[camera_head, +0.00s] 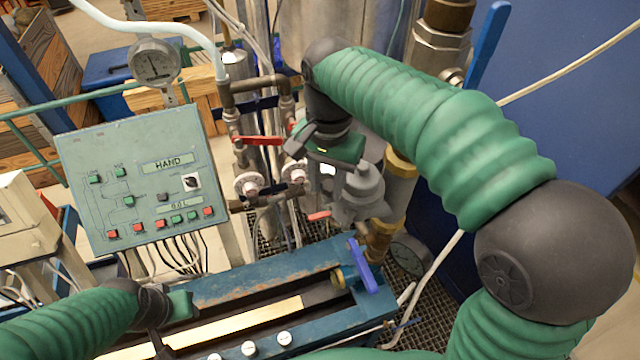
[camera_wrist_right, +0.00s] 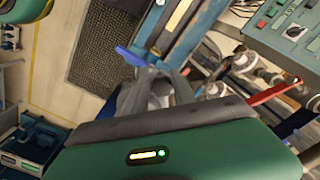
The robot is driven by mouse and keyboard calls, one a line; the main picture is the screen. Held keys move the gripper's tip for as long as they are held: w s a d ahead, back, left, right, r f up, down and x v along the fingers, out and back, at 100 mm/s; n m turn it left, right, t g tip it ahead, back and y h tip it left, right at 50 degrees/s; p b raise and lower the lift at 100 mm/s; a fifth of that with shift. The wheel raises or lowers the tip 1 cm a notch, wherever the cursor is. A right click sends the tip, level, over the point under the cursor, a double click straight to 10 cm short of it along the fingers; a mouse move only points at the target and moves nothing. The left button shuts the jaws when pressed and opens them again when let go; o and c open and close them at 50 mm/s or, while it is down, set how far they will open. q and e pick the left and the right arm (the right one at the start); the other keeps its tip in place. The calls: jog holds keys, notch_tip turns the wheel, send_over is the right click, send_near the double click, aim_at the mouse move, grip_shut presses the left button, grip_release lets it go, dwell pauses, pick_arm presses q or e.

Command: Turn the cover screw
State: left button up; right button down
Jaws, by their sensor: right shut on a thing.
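The grey metal meter housing (camera_head: 368,200) stands among the pipes at the centre of the head view. My right gripper (camera_head: 350,190) reaches down on it from above, its green palm over its top. In the right wrist view, the dark fingers of my right gripper (camera_wrist_right: 160,88) are closed around a pale grey part (camera_wrist_right: 160,92), taken to be the cover screw. The fingers hide most of it, so I cannot see how far it is turned.
A control panel (camera_head: 140,185) reading HAND stands at the left. Red-handled valves (camera_head: 262,141) and pipes are close left of the housing. A blue trough bench (camera_head: 265,270) with a blue lever (camera_head: 362,268) lies in front.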

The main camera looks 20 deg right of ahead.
jog(key=shift+w+d+r+n, duration=0.1)
jog(key=shift+d+r+n, duration=0.1)
jog(key=shift+n, duration=0.6)
jog(key=shift+w+d+r+n, duration=0.1)
jog(key=shift+d+n, duration=0.05)
jog(key=shift+n, duration=0.65)
jog(key=c, duration=1.3)
grip_release()
jog(key=shift+f, duration=0.1)
jog(key=shift+o, duration=1.3)
jog(key=shift+w+f, duration=0.1)
jog(key=shift+w, duration=0.05)
jog(key=shift+w+a+f, duration=0.1)
jog(key=shift+a, duration=0.05)
jog(key=shift+f, duration=0.1)
